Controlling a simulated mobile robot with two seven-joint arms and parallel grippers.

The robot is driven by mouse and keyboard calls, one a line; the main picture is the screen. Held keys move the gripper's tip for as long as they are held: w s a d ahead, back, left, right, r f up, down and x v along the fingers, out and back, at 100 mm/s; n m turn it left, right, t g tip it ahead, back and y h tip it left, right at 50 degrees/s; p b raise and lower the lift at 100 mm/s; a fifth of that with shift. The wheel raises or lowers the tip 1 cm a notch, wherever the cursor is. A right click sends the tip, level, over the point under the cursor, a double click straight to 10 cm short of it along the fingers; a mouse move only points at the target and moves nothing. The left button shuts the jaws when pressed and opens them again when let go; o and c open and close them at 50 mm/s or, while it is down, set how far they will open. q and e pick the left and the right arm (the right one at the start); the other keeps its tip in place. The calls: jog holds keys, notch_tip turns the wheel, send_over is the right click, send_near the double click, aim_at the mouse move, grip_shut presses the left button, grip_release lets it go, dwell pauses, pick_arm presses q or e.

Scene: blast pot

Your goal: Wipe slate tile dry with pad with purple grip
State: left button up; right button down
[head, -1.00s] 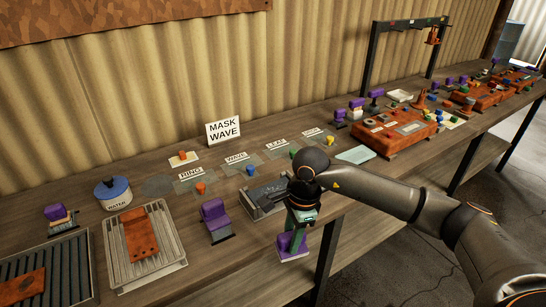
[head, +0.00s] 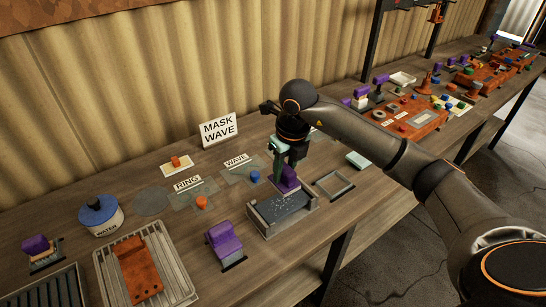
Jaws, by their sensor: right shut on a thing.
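The slate tile (head: 280,208) is a dark slab lying in a grey open tray (head: 296,225) near the front of the bench. My right gripper (head: 287,168) points down and is shut on the purple grip of a pad (head: 289,180). The pad is at the back right part of the tile. Its underside is hidden, so I cannot tell whether it touches the tile. Another purple-gripped block (head: 224,240) stands left of the tray, and one more (head: 37,246) is at the far left. My left gripper is not in view.
An empty shallow frame (head: 333,185) lies right of the tray. A water pot (head: 101,215), a slatted rack with an orange plate (head: 140,268), stencils with coloured knobs and a MASK WAVE sign (head: 219,129) stand to the left and behind. My right arm covers part of the bench.

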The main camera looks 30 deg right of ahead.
aim_at(284, 186)
jog(key=shift+w, duration=0.15)
jog(key=shift+s+r, duration=0.1)
jog(key=shift+s, duration=0.15)
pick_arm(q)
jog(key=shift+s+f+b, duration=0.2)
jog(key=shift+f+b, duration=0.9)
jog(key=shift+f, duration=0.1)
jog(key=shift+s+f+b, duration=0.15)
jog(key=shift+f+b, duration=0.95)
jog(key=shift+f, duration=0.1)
pick_arm(e)
jog(key=shift+w+f, duration=0.1)
jog(key=shift+f, duration=2.7)
pick_arm(q)
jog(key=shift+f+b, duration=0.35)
jog(key=shift+b, duration=0.05)
pick_arm(e)
jog(key=shift+f, duration=0.45)
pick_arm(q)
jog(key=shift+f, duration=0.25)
pick_arm(e)
jog(key=shift+f, duration=0.3)
pick_arm(q)
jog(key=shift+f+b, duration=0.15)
jog(key=shift+b, duration=0.25)
pick_arm(e)
jog(key=shift+d, duration=0.75)
